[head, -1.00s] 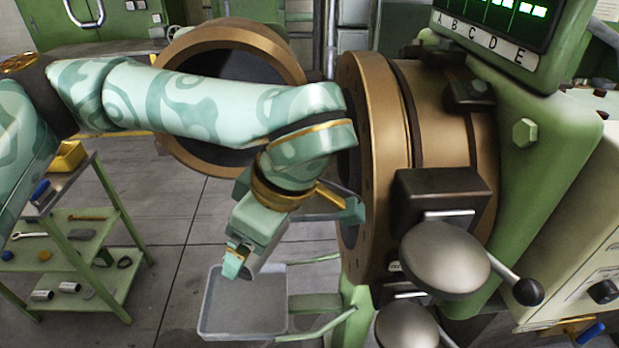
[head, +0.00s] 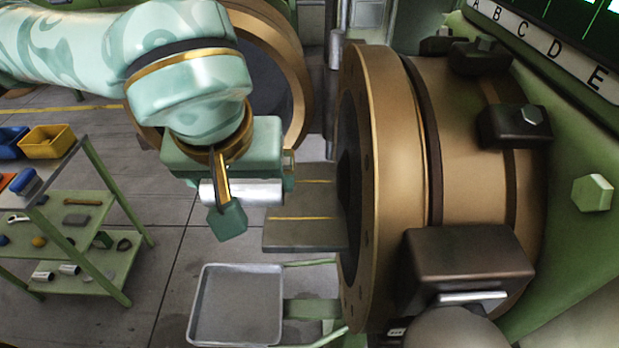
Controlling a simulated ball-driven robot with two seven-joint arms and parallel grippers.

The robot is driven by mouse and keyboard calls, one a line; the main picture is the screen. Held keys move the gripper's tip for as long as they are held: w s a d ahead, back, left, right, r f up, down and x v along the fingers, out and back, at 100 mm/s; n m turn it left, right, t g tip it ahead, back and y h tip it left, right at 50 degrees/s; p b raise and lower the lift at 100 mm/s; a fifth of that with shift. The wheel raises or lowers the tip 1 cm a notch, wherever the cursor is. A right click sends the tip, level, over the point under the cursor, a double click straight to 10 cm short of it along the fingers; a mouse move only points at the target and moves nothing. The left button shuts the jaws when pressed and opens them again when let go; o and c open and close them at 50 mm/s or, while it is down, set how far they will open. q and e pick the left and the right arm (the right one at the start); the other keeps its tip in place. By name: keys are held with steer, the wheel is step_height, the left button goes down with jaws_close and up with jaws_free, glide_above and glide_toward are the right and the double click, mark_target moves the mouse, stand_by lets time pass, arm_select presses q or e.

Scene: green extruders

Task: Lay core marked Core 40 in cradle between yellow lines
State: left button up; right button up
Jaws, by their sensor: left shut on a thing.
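A silver cylindrical core (head: 250,193) is held crosswise in my left gripper (head: 232,190), which is shut on it. No marking on it can be read from here. The cradle (head: 300,237) is a grey plate with two yellow lines, sticking out to the left from the opening of the large bronze ring (head: 392,150). The core is level with the cradle's left edge in the picture, its right end by the band between the yellow lines. Whether it touches the plate cannot be told. My right gripper is out of view.
A grey metal tray (head: 237,300) sits empty below the cradle. The bronze door ring (head: 298,75) stands open behind my left gripper. A green shelf cart (head: 100,265) with tools and silver cylinders is at the left, with a yellow bin (head: 47,142). A dark clamp block (head: 465,265) stands front right.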

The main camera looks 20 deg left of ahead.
arm_select(q)
steer(key=w+d+f+p, duration=0.1)
steer(key=w+d+f, duration=0.25)
steer(key=w, duration=0.45)
glide_toward(304, 193)
steer(key=shift+w+a+f, duration=0.45)
steer(key=shift+w+f, duration=0.15)
steer(key=shift+w, duration=0.15)
steer(key=shift+w+f, duration=0.2)
steer(key=shift+f, duration=0.05)
steer(key=shift+w+d+f, duration=0.1)
steer(key=shift+w+f, duration=0.05)
steer(key=shift+f, duration=0.8)
steer(key=shift+w+f, duration=0.15)
steer(key=shift+f, duration=0.8)
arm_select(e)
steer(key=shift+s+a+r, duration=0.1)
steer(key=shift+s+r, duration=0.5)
arm_select(q)
steer(key=shift+f, duration=0.1)
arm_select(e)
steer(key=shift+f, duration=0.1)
arm_select(q)
steer(key=o, duration=1.1)
steer(key=shift+s, duration=0.1)
steer(key=v, duration=1.2)
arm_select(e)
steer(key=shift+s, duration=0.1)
